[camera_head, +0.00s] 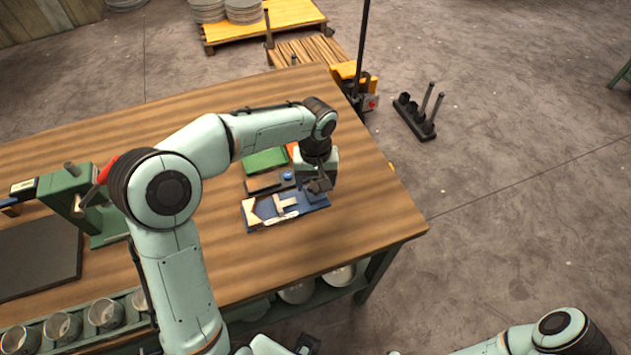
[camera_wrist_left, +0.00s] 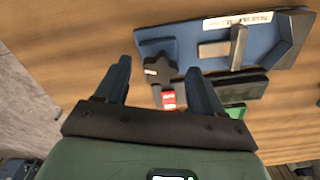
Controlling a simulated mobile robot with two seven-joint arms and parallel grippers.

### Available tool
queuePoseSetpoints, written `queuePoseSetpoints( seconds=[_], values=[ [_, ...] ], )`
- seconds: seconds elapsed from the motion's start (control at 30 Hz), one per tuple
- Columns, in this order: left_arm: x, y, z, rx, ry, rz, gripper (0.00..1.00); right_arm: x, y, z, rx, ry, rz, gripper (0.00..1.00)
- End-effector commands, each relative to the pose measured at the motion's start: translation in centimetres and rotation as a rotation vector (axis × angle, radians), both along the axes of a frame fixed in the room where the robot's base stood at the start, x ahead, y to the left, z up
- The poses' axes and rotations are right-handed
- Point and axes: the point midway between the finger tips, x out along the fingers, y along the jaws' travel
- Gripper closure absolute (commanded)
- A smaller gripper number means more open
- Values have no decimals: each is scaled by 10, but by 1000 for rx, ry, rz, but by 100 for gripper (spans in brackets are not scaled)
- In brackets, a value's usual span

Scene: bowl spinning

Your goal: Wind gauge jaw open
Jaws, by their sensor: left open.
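The gauge is a blue base (camera_head: 262,224) on the wooden bench, with pale blocks on it. In the left wrist view the blue base (camera_wrist_left: 190,32) carries a white scale label (camera_wrist_left: 237,20), a tan block (camera_wrist_left: 213,50) and an upright grey bar (camera_wrist_left: 239,46). A dark lobed knob (camera_wrist_left: 160,69) sits at the gauge's edge. My left gripper (camera_head: 319,186) hangs over the gauge's right end. Its open fingers (camera_wrist_left: 157,67) appear either side of the knob; contact cannot be told. My right arm (camera_head: 562,328) shows at the lower right; I cannot make out its gripper.
A green block (camera_head: 265,159) and a dark tray (camera_head: 268,183) lie just behind the gauge. A small red part (camera_wrist_left: 168,98) shows near the knob. A green press (camera_head: 75,195) stands at the left. The bench front right is clear.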

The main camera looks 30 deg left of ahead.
Motion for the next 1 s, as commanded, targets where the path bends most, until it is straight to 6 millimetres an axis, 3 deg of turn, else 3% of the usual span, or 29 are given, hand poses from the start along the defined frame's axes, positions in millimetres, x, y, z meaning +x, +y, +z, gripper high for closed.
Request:
queuePoseSetpoints(
  seconds=[0.33,0.5,1.0],
  values=[
    [0,0,-3,0,0,0,35,0,0,0,0,0,0,57],
    [0,0,-3,0,0,0,88,0,0,0,0,0,0,57],
    [0,-1,-4,-1,1,112,88,-3,0,-5,0,3,0,57]
  ],
)
